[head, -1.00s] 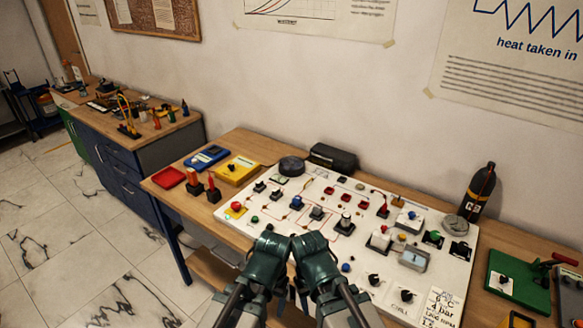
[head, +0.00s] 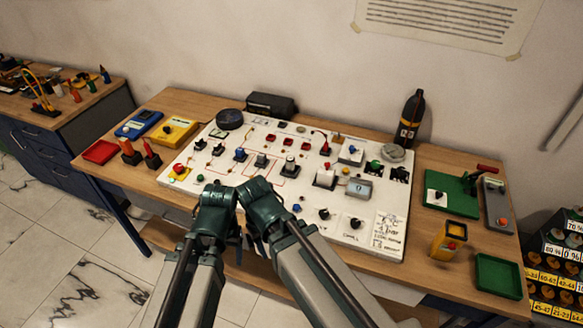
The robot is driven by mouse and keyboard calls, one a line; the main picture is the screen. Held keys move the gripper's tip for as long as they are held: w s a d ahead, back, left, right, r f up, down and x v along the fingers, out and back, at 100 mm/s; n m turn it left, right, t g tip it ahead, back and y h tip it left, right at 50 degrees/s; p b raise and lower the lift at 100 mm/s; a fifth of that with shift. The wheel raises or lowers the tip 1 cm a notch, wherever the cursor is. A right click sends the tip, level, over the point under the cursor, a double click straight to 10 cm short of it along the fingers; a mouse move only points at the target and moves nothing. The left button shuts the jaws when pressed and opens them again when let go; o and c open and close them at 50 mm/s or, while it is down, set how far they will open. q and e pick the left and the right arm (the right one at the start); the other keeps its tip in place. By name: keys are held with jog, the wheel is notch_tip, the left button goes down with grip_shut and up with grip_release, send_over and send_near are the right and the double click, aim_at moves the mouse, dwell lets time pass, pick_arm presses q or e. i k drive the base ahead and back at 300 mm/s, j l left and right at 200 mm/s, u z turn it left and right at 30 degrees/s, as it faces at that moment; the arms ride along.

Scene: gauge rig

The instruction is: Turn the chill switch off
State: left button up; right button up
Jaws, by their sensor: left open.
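A white gauge board (head: 215,133) lies on the wooden table with many switches, knobs and lamps on it. Near its front edge are two black knobs, a left one (head: 323,214) and a right one (head: 356,222). Small print sits below them, too small to read surely, so I cannot tell which control is the chill switch. My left gripper (head: 218,190) is open at the board's front edge, left of both knobs. My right gripper (head: 258,190) is beside it; its jaws do not show clearly. Neither holds anything that I can see. The arms hide part of the board's front.
A black bottle (head: 410,118) and a round gauge (head: 392,153) stand at the back right. A green block (head: 450,197), yellow device (head: 448,241) and green tray (head: 498,276) are on the right. A blue box (head: 138,124), yellow box (head: 175,130) and red tray (head: 100,152) are left.

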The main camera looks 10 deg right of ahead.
aim_at(355, 223)
jog(key=z, duration=1.7)
